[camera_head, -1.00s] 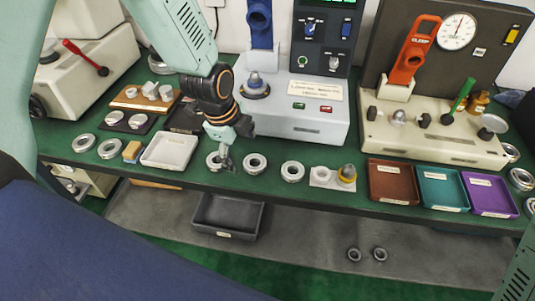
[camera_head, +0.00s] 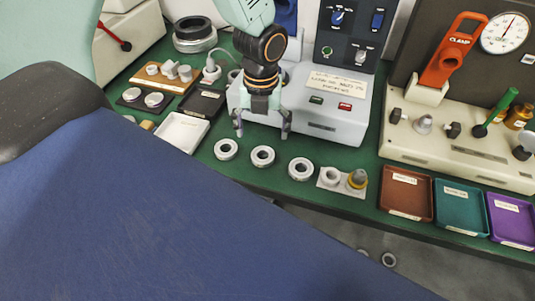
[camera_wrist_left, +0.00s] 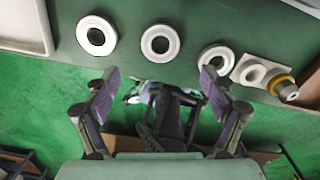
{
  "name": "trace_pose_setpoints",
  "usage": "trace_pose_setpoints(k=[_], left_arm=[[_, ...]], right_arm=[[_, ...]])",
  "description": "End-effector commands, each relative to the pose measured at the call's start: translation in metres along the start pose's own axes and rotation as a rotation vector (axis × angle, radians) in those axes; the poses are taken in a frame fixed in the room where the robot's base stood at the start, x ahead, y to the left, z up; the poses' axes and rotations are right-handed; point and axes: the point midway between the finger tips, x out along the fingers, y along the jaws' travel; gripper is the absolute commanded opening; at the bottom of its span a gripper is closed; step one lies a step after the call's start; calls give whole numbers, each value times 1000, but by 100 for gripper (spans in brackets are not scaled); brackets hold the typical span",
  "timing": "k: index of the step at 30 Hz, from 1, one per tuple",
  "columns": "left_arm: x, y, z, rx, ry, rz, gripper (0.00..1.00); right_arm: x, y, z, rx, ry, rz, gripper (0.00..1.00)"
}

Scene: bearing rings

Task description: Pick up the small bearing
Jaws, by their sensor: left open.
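Three pale metal bearing rings lie in a row on the green bench: a left ring (camera_head: 218,151), a middle ring (camera_head: 253,158) and a right ring (camera_head: 291,171). They look alike in size, so I cannot tell which is the small bearing. My left gripper (camera_head: 263,133) is open and empty, fingers pointing down, just behind the left and middle rings in the head view. In the left wrist view the open fingers (camera_wrist_left: 158,98) show below the left ring (camera_wrist_left: 82,35), middle ring (camera_wrist_left: 146,43) and right ring (camera_wrist_left: 202,58). My right gripper is out of view.
A pale plate (camera_head: 324,187) with a ring and a yellow-collared part (camera_head: 358,179) is right of the row. A white tray (camera_head: 183,132) is left. Brown (camera_head: 405,196), teal (camera_head: 462,211) and purple (camera_head: 512,222) trays stand right. A grey machine (camera_head: 330,118) stands close behind my gripper.

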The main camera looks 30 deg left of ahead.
Motion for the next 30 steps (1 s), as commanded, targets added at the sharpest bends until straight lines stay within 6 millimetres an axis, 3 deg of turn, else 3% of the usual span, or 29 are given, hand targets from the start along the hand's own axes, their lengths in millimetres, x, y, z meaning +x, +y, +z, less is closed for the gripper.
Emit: trace_pose_setpoints(k=[5, 21, 30], left_arm=[[10, 0, -1, 30, 2, 0, 84], [76, -8, 4, 29, 0, -1, 84], [78, -8, 4, 28, -1, -2, 84]], right_arm=[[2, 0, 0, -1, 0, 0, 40], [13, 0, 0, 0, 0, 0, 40], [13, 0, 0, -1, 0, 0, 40]])
